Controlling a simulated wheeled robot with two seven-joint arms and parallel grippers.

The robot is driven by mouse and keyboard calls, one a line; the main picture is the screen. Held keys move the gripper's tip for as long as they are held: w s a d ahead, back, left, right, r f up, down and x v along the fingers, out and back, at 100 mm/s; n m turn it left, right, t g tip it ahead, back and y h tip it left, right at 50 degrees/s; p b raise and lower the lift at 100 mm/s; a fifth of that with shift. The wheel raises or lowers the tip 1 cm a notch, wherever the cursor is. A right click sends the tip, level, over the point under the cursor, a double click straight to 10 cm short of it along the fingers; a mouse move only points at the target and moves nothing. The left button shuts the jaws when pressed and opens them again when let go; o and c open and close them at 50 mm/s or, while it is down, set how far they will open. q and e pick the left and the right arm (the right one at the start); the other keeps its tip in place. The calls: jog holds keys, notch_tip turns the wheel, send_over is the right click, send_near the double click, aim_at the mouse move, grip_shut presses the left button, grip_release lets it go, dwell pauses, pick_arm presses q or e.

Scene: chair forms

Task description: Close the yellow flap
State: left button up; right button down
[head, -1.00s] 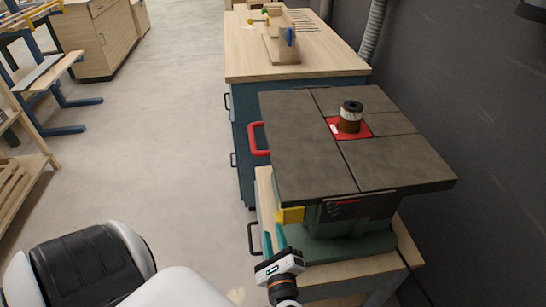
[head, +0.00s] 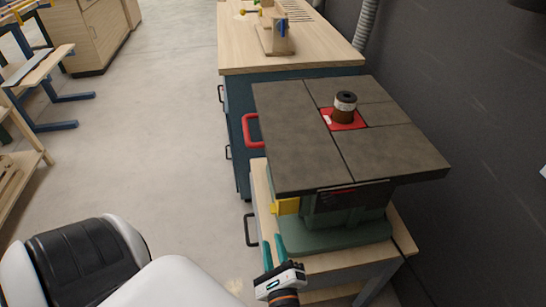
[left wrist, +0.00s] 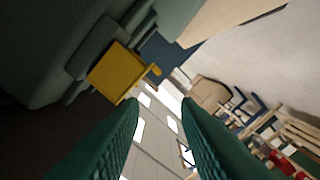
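The yellow flap (head: 285,206) is on the left side of the green machine base, under the grey tabletop. In the left wrist view, the flap (left wrist: 117,71) is a square yellow plate with a small tab at its right corner. How far it stands open is hard to tell. My left gripper (head: 273,241) is just below and left of the flap in the head view, apart from it. Its two teal fingers also show in the left wrist view (left wrist: 160,105), spread with nothing between them. My right gripper is not in view.
The machine's grey slab top (head: 300,130) overhangs the flap, with a spindle (head: 345,105) in a red plate. The machine stands on a wooden-topped bench (head: 325,261). Open floor (head: 150,150) lies to the left.

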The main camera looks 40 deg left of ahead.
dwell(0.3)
pick_arm(q)
jog(key=v, duration=1.2)
jog(key=shift+b, duration=0.45)
